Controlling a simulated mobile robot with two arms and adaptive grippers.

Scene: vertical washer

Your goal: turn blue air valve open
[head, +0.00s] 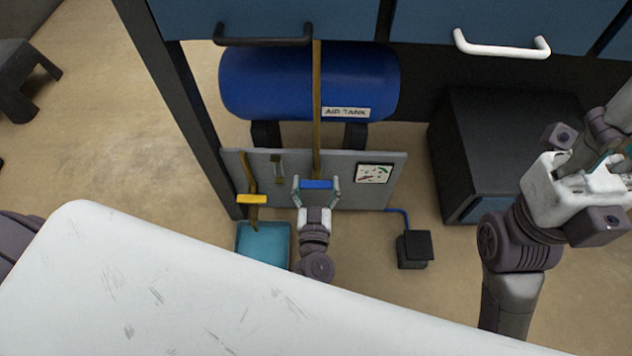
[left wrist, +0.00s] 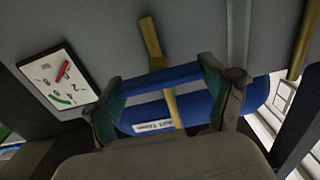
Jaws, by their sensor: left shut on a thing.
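The blue valve handle (head: 317,184) is a short bar lying crosswise on a yellow pipe, in front of a grey panel. My left gripper (head: 318,187) is shut on it, with one finger at each end of the bar. In the left wrist view the blue handle (left wrist: 160,80) spans the space between the two fingers (left wrist: 160,98). The blue air tank (head: 310,82), labelled AIR TANK, lies above the panel. My right gripper (head: 603,140) is raised at the right edge of the head view, partly cut off, with its fingertips unclear.
A yellow handle (head: 251,199) is on another pipe left of the blue one. A teal tray (head: 263,242) lies below it. A white surface (head: 180,290) fills the foreground. A dark box (head: 413,249) stands on the floor at right.

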